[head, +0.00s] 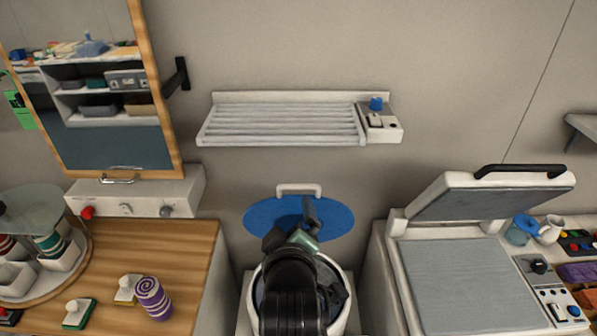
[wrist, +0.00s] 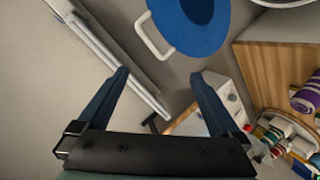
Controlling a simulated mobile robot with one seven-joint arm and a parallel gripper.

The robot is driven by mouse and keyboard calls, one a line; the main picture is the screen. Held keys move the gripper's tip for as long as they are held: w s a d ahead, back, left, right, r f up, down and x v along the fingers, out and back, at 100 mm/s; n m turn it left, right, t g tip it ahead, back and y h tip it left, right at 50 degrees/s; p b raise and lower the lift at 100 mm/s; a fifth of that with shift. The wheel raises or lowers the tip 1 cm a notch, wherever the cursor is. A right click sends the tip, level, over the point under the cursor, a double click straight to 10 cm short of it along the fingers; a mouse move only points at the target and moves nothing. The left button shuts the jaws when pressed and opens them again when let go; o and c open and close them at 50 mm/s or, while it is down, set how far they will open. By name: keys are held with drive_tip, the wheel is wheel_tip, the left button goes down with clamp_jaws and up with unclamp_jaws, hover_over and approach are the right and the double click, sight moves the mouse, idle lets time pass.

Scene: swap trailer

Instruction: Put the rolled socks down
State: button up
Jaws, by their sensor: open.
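A purple-and-white striped roll (head: 152,298), which looks like the rolled socks, stands on the wooden counter (head: 190,250) at the lower left of the head view. It also shows at the right edge of the wrist view (wrist: 306,98). My gripper (head: 296,232) is in front of the blue round lid (head: 262,217), well to the right of the striped roll. In the wrist view my gripper (wrist: 161,76) has its two blue fingers spread, with nothing between them. My arm hides part of the bin below it.
A round tray (head: 78,262) with striped rolls in white holders stands at far left. Two small stamp-like blocks (head: 78,312) (head: 127,289) are near the purple roll. A slatted shelf (head: 285,122) is on the wall. An open press (head: 455,280) stands right. A white bin (head: 346,318) surrounds my arm.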

wheel_tip(320, 180, up, 13)
drive_tip(key=m+t+b, duration=0.2)
drive_tip(key=m+t, duration=0.1)
drive_tip(key=t, duration=0.1)
drive_tip(key=s+r+m+t+b, duration=0.1)
drive_tip(key=s+r+m+t, duration=0.1)
drive_tip(key=s+r, duration=0.3)
drive_tip(key=s+d+r+m+t+b, duration=0.1)
drive_tip(key=s+r+t, duration=0.3)
drive_tip(key=r, duration=0.8)
drive_tip(key=s+r+m+t+b, duration=0.1)
drive_tip(key=s+r+m+t, duration=0.2)
drive_tip(key=s+r, duration=0.4)
drive_tip(key=shift+s+d+r+m+t, duration=0.3)
drive_tip(key=shift+r+m, duration=0.2)
drive_tip(key=shift+r, duration=0.3)
drive_tip(key=shift+w, duration=0.1)
